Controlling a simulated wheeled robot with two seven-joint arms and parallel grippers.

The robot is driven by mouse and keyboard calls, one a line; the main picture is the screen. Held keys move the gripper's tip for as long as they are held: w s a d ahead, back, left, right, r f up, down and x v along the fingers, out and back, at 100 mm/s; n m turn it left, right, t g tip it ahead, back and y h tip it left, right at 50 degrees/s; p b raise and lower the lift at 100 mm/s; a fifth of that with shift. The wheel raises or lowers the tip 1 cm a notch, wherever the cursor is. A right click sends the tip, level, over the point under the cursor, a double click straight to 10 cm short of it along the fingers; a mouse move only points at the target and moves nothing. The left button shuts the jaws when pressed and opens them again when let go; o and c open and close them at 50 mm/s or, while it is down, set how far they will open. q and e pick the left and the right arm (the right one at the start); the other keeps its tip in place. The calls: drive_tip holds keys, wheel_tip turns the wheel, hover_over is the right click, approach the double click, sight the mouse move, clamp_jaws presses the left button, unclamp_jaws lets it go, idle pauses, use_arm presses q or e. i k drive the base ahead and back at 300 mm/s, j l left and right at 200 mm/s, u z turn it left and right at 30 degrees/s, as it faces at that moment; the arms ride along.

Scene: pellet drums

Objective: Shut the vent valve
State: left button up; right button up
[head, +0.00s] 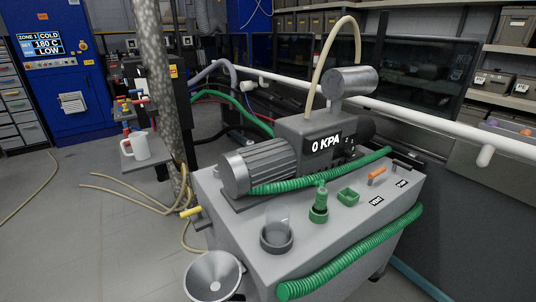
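A grey pump unit (230,215) stands in front of me, with a display (322,143) reading 0 KPA. On its top, at the right, a small orange lever (377,176) lies slanted, near two small labels (376,201) whose words are too small to read. A yellow handle (191,211) sticks out at the unit's left side. I cannot tell for certain which of these is the vent valve, nor whether it is open or shut. Neither of my grippers shows in the head view.
Green ribbed hoses (350,252) lie across the unit's top and front edge. A clear cup (277,228), a green fitting (319,205) and a green block (347,196) are on top. A metal funnel (213,277) is at front left. A white rail (400,112) runs behind.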

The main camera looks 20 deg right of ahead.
sight(371, 176)
drive_tip(key=z, duration=1.4)
drive_tip(key=i+l+u, duration=0.1)
drive_tip(key=l, duration=0.35)
drive_tip(key=i+l, duration=0.15)
drive_tip(key=l, duration=0.35)
drive_tip(key=i+l+u, duration=0.15)
drive_tip(key=l, duration=0.35)
drive_tip(key=i+l, duration=0.1)
drive_tip(key=l, duration=0.4)
drive_tip(key=j+u, duration=0.05)
